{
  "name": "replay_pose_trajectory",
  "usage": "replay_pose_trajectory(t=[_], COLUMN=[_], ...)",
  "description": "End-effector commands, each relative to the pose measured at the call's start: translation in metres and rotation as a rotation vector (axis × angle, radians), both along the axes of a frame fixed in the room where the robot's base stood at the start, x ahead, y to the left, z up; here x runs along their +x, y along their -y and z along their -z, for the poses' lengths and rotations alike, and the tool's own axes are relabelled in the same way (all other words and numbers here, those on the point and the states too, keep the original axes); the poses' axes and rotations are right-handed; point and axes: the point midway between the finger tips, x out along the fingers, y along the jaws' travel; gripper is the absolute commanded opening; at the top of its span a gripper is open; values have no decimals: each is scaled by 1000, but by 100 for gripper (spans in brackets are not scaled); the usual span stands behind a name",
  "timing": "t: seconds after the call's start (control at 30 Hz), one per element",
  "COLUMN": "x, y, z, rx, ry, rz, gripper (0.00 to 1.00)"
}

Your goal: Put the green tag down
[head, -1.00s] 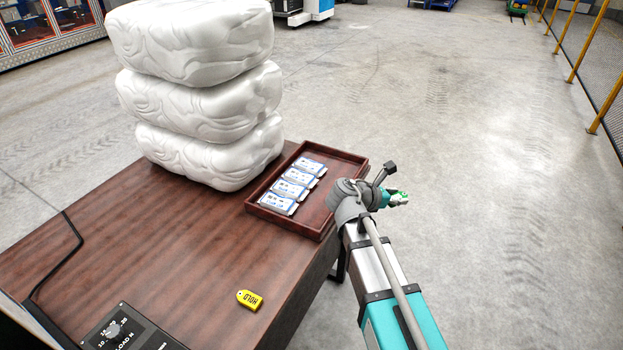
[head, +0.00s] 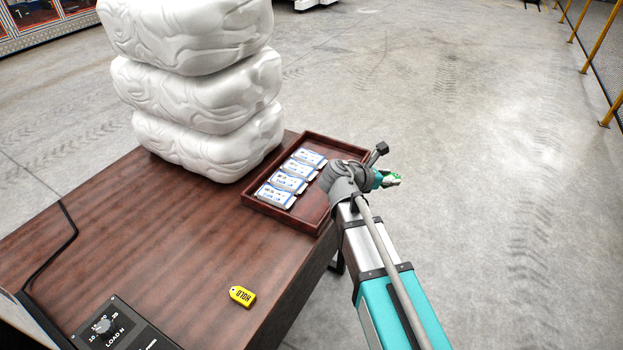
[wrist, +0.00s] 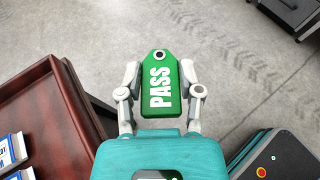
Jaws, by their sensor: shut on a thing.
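The green tag (wrist: 159,85) reads PASS and has a hole at its far end. My gripper (wrist: 160,72) is shut on it, one finger at each side, in the wrist view. In the head view my gripper (head: 392,179) is beyond the right side of the wooden tray, over the floor. Only a small bit of green shows between the fingers there. The tag is held in the air and touches no surface that I can see.
The wooden tray (head: 313,224) holds several white and blue packets (head: 290,181) on the table (head: 150,240). A yellow HOLD tag (head: 242,296) lies near the table's right edge. White bales (head: 200,90) are stacked behind. A dial panel (head: 118,325) is at front left. Bare table lies between.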

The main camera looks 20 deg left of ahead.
Motion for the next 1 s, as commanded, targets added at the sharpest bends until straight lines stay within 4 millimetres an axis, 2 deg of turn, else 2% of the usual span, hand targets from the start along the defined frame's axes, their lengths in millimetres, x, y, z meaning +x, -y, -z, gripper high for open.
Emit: replay_pose_trajectory(t=[0.13, 0.23, 0.5, 0.7, 1.0], x=[5, 17, 70, 99, 104], y=[-5, -11, -36, -49, -51], z=[-1, -3, -11, -15, -15], rx=[-1, 0, 1, -1, -2], ry=[0, -1, -2, 0, 1], rz=[-11, -30, -117, -171, -186], gripper=[15, 15, 15, 15, 15])
